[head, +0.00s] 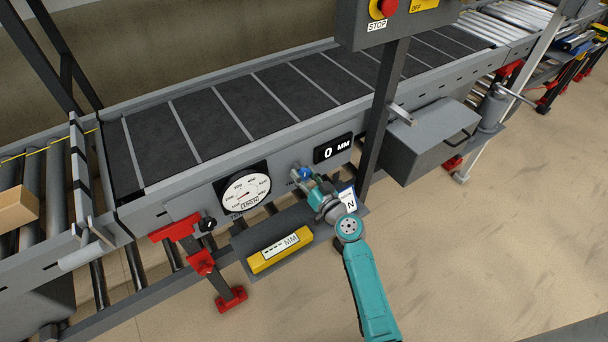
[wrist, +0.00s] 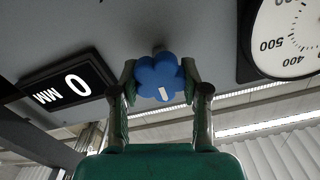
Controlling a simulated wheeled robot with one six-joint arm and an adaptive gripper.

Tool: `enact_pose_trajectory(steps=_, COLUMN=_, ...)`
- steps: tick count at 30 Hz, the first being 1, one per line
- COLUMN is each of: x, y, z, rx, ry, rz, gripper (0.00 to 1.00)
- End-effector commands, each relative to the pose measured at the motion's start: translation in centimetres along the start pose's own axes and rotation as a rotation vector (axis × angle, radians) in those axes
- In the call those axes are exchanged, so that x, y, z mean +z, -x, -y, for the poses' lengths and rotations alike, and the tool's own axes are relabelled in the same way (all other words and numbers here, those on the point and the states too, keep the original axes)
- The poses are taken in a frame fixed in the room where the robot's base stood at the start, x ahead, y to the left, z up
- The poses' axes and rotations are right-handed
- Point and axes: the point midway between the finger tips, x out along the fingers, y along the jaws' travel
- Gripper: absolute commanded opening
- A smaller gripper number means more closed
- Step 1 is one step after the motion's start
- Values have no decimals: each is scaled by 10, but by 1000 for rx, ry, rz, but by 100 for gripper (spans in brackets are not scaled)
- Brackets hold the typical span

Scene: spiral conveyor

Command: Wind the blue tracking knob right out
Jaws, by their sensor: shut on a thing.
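The blue tracking knob (wrist: 158,74) is a lobed knob with a white mark, on a short stem at the grey conveyor side panel. In the wrist view my gripper (wrist: 160,80) has one finger on each side of it and is shut on it. In the head view my gripper (head: 304,180) reaches the panel from the front, and it mostly hides the knob. The display (head: 333,148) to the right of the knob reads 0 MM; it also shows in the wrist view (wrist: 68,86).
A round dial gauge (head: 246,194) and a small black knob (head: 207,224) are left of my gripper on the panel. A yellow MM gauge block (head: 280,249) lies on a grey shelf below. A dark post (head: 384,110) and a grey box (head: 428,140) stand to the right.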

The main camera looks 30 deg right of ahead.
Motion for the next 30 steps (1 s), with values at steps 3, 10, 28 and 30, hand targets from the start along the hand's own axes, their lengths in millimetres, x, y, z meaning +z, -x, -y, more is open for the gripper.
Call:
enact_pose_trajectory(steps=3, x=2, y=0, z=0, rx=-1, ry=28, rz=4, gripper=11)
enact_pose_trajectory(steps=10, x=2, y=0, z=0, rx=-1, ry=50, rz=4, gripper=11)
enact_pose_trajectory(steps=28, x=1, y=0, z=0, rx=0, ry=49, rz=2, gripper=71)
enact_pose_trajectory(steps=30, x=1, y=0, z=0, rx=0, ry=49, rz=2, gripper=71)
